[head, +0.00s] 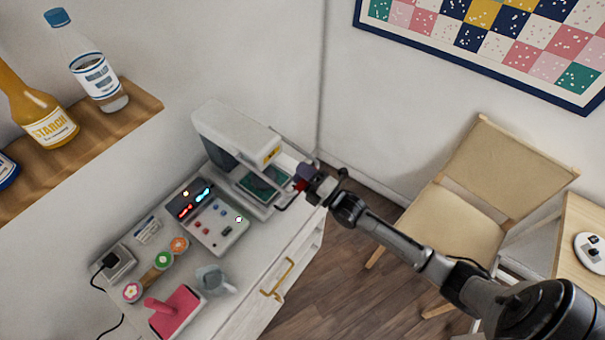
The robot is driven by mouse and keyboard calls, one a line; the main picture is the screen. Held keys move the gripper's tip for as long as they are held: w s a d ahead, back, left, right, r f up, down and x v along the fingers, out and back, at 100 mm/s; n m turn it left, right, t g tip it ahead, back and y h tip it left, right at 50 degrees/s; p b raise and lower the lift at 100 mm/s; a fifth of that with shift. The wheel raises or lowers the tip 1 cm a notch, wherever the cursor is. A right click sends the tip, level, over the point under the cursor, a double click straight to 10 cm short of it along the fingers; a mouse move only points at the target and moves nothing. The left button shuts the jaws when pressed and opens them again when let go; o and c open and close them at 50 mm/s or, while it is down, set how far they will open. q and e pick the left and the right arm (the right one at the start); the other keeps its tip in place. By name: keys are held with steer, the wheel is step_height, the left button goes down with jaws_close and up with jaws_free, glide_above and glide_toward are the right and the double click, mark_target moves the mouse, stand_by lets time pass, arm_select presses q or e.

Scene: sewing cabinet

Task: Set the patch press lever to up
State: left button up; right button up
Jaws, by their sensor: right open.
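The patch press (222,125) is a white machine at the back of the white cabinet top, with a dark green plate (262,186) under its head. My right gripper (303,183) is at the right side of the press, with its arm coming in from the lower right. It is open. A small red part shows by its fingertips and may be the lever's knob. The gripper covers this spot, so I cannot tell the lever's position or whether the fingers touch it. My left gripper is not in view.
A control panel (213,232) with lit displays sits in front of the press. Patch rolls (162,260), a pink iron-like tool (175,312) and a grey jug-like item (212,280) lie nearer. Bottles stand on a wall shelf (140,98). A chair (455,225) stands right of the cabinet.

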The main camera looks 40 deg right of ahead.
steer(key=c, duration=0.4)
jaws_close()
